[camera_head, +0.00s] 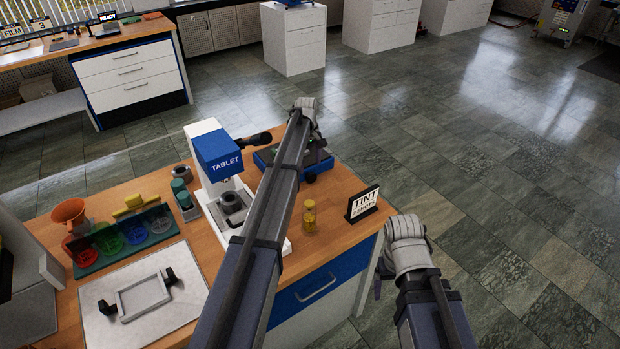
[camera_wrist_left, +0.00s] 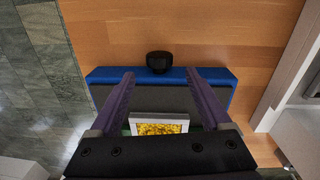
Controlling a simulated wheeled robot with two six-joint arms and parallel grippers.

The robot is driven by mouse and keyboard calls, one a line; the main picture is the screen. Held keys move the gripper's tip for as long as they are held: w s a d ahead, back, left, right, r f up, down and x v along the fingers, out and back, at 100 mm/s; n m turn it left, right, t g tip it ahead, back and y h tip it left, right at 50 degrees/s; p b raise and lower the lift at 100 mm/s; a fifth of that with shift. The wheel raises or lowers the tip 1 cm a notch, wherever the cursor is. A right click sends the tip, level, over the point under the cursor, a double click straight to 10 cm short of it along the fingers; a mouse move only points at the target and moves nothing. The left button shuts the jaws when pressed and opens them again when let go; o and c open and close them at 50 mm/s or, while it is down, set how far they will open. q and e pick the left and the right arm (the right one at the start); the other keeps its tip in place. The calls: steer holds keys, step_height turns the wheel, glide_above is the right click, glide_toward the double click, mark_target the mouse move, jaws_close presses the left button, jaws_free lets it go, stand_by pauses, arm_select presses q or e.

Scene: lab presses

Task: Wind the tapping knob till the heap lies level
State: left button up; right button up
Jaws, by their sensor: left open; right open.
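The tapping knob (camera_wrist_left: 158,62) is a round black knob on the edge of a blue-rimmed device (camera_wrist_left: 105,74). In the head view the knob (camera_head: 311,177) shows at the device's near edge, and the blue device (camera_head: 264,160) is partly hidden by my left arm. The heap (camera_wrist_left: 158,128) is yellow and grainy in a white-framed box, partly covered by my gripper body; its levelness is unclear. My left gripper (camera_wrist_left: 160,75) is open over the device, fingertips apart on either side of the knob's line, not closed on it. My right gripper (camera_head: 379,281) hangs off the bench's right end.
A white and blue tablet press (camera_head: 219,153) stands left of my left arm. A yellow vial (camera_head: 309,216) and a TINT sign (camera_head: 363,203) stand near the bench's right edge. A grey tray with a frame (camera_head: 168,312) lies at front left. Open floor lies right.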

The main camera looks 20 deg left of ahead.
mark_target(312, 173)
arm_select(q)
steer(key=f+b, duration=0.2)
steer(key=f, duration=0.1)
steer(key=f+b, duration=0.3)
steer(key=shift+w+d, duration=0.15)
steer(key=shift+w, duration=0.05)
steer(key=shift+c, duration=0.3)
jaws_close()
steer(key=shift+w+d+g+y, duration=0.1)
steer(key=shift+w+g+y, duration=0.2)
steer(key=shift+g+y, duration=0.15)
steer(key=shift+g+y+b, duration=0.3)
steer(key=shift+g+y, duration=0.05)
steer(key=shift+g, duration=0.3)
steer(key=shift+s, duration=0.2)
